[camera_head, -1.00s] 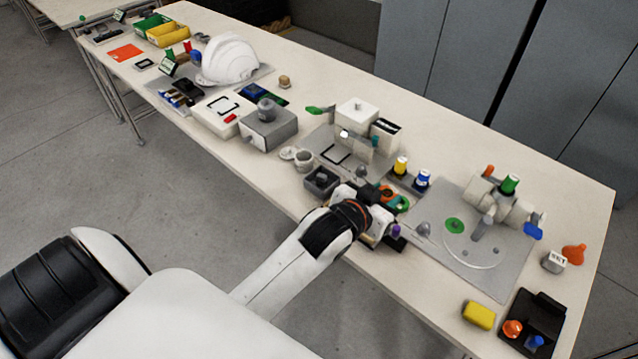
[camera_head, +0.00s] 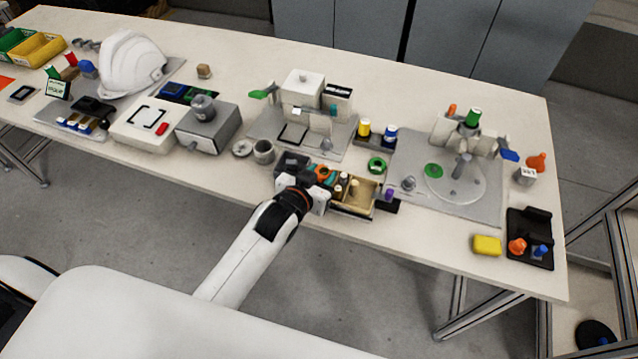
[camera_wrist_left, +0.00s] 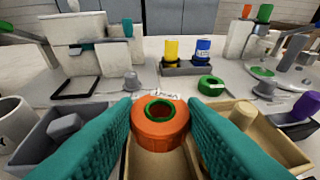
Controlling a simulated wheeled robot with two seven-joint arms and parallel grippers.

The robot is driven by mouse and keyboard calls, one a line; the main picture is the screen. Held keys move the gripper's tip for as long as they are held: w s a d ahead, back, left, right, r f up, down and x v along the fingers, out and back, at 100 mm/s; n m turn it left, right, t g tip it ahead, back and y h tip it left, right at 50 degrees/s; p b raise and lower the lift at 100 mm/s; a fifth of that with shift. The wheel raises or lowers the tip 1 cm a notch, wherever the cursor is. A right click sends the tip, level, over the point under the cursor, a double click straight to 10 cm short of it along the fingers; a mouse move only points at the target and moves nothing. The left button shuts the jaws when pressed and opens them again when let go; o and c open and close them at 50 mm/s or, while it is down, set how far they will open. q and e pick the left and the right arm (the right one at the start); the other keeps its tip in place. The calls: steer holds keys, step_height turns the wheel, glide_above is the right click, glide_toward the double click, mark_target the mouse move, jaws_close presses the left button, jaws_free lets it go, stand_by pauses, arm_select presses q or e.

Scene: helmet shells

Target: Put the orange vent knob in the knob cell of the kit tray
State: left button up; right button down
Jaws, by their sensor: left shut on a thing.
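The orange vent knob (camera_wrist_left: 160,133), round with a green-rimmed hole, sits between the teal fingers of my left gripper (camera_wrist_left: 160,110) in the left wrist view. My left gripper is shut on it. In the head view the knob (camera_head: 321,171) shows beside my left gripper (camera_head: 317,182). The knob is over the kit tray (camera_head: 352,211), a tan box with compartments. In the wrist view a tan cell at the right (camera_wrist_left: 262,140) holds a tan peg. A grey bin (camera_wrist_left: 42,137) at the left holds a grey part. My fingers and the knob hide the tray's middle. My right gripper is out of view.
A green ring (camera_head: 376,165) lies just behind the tray. Yellow (camera_head: 364,128) and blue (camera_head: 390,135) bottles stand behind it. A purple-topped part (camera_head: 389,195) is at the tray's right, and a grey cup (camera_head: 263,151) to the left.

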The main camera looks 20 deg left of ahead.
arm_select(q)
step_height(320, 180, down, 4)
steer(key=shift+s+r, duration=0.1)
steer(key=shift+r, duration=0.15)
steer(key=shift+s+f+b, duration=0.3)
steer(key=shift+f, duration=0.45)
steer(key=shift+s+f, duration=0.1)
steer(key=shift+f, duration=0.05)
steer(key=o, duration=0.7)
steer(key=shift+d+r, duration=0.1)
steer(key=shift+r, duration=0.2)
steer(key=v, duration=0.7)
steer(key=r+v, duration=0.1)
steer(key=v, duration=0.3)
steer(key=shift+r, duration=0.25)
steer(key=shift+a, duration=0.2)
